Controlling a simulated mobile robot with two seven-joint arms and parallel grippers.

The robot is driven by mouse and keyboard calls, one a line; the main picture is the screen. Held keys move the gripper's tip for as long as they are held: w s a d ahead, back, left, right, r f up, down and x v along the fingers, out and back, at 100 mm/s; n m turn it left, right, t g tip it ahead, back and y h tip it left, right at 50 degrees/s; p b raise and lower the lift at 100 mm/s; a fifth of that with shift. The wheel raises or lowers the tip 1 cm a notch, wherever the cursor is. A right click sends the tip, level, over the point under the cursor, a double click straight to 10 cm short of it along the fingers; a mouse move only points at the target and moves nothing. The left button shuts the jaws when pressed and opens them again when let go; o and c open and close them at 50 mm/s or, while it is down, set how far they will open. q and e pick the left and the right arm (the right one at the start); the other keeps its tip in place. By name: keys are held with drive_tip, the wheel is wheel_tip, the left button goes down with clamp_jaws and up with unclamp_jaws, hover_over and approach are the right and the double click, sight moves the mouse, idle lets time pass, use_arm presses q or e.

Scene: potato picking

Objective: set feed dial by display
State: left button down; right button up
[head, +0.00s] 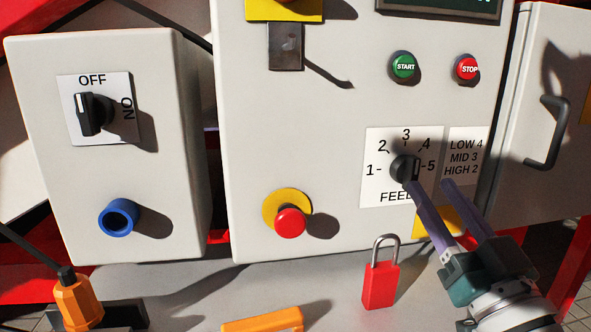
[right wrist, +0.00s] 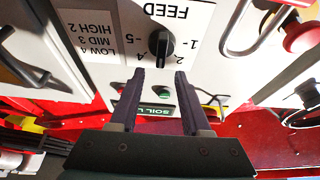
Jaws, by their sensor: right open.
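The feed dial (head: 404,168) is a black knob on a white plate marked 1 to 5, on the large grey cabinet. I cannot tell its exact setting. A card (head: 465,157) beside it reads LOW 4, MID 3, HIGH 2. My right gripper (head: 430,186) is open and empty, just below the dial. In the right wrist view the dial (right wrist: 160,46) lies beyond the fingertips (right wrist: 160,73), between their lines.
Green START (head: 403,66) and red STOP (head: 467,67) buttons sit above the dial. A red emergency button (head: 290,221) is to its left, a red padlock (head: 380,282) below. An OFF/ON switch (head: 92,113) is on the left box; a door handle (head: 546,134) is at right.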

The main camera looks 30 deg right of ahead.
sight(416, 169)
drive_tip(key=shift+x, duration=2.4)
drive_tip(key=shift+c, duration=0.4)
drive_tip(key=c, duration=0.6)
drive_tip(key=shift+f, duration=0.1)
clamp_jaws()
drive_tip(key=shift+f, duration=0.1)
